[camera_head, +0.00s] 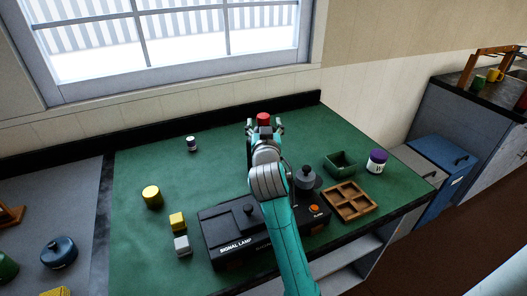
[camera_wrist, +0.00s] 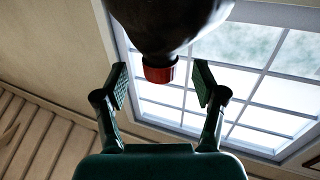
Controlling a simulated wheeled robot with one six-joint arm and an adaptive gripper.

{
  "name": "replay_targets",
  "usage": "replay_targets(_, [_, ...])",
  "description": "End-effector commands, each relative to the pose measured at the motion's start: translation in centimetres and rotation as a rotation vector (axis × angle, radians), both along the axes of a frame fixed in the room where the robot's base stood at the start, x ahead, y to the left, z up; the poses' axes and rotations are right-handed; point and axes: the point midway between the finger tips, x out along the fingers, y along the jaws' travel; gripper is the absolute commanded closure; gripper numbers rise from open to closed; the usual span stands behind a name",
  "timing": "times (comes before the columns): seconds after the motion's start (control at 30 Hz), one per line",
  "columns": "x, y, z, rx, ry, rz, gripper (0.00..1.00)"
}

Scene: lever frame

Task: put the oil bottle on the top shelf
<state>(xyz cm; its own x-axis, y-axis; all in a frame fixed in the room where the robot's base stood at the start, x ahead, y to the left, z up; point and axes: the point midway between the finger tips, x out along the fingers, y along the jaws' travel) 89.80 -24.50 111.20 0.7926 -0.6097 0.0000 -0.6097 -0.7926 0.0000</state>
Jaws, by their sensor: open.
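The oil bottle appears as a dark rounded body (camera_wrist: 170,22) with a red cap (camera_wrist: 160,70) in the wrist view, cap pointing down in that picture. In the head view only its red cap (camera_head: 263,118) shows, at the back of the green bench; my gripper hides the rest. My gripper (camera_head: 264,128) is open, with its fingers on either side of the cap. In the wrist view the gripper (camera_wrist: 160,86) shows a gap between each finger and the cap. I cannot make out with certainty which shelf is the top shelf.
A black signal lamp box (camera_head: 230,232), wooden divided tray (camera_head: 348,216), green bin (camera_head: 340,170) and purple jar (camera_head: 377,161) stand on the bench (camera_head: 140,230). Open shelving (camera_head: 350,268) is below; a wooden rack (camera_head: 468,72) stands far right.

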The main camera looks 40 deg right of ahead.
Motion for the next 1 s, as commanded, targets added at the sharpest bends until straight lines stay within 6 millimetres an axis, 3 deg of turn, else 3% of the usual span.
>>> replay_targets(0.2, [2.2, -1.7, 0.0, -0.001, -0.001, 0.000, 0.30])
replay_targets(0.5, [2.5, -1.9, -0.1, 0.000, 0.000, 0.000, 0.30])
replay_targets(0.57, [2.5, -1.9, -0.1, 0.000, 0.000, 0.000, 0.43])
replay_targets(0.8, [2.5, -1.9, -0.1, 0.000, 0.000, 0.000, 1.00])
replay_targets(1.0, [2.5, -1.9, 0.2, -0.002, -0.005, 0.001, 1.00])
